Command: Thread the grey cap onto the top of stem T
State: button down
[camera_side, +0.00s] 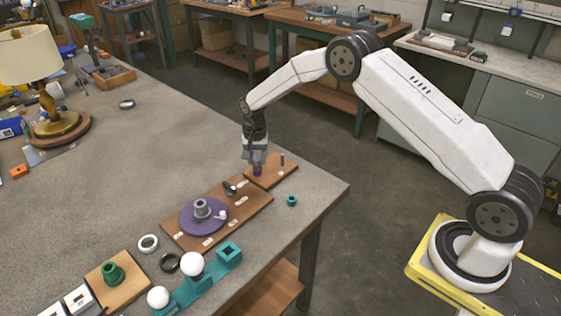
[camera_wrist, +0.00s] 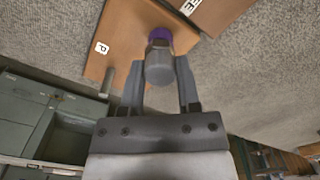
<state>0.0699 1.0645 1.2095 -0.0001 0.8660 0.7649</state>
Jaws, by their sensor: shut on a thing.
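My gripper (camera_side: 257,162) is at the small wooden board (camera_side: 285,174) near the table's far right edge, pointing down. In the wrist view its two fingers (camera_wrist: 160,85) are shut on the sides of a grey cylindrical cap (camera_wrist: 159,68). A purple piece (camera_wrist: 161,34) shows just beyond the cap, in line with it. The purple piece also shows below the fingertips in the side view (camera_side: 257,171). I cannot tell whether the cap is seated on it or only touching it. No label T is readable; the purple piece may be stem T.
A thin grey peg (camera_side: 282,159) stands on the same board, beside my gripper. A larger board (camera_side: 252,203) with a purple disc (camera_side: 188,223) lies in front. A teal nut (camera_side: 291,201) sits to the right. White and black rings (camera_side: 148,243) lie front left.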

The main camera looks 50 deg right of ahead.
jog(key=shift+s+f, duration=0.2)
jog(key=shift+f, duration=0.1)
jog(key=m, duration=0.3)
jog(key=shift+m, duration=1.9)
jog(key=shift+m, duration=0.6)
jog(key=shift+c, duration=1.2)
grip_release()
jog(key=shift+w+r, duration=0.1)
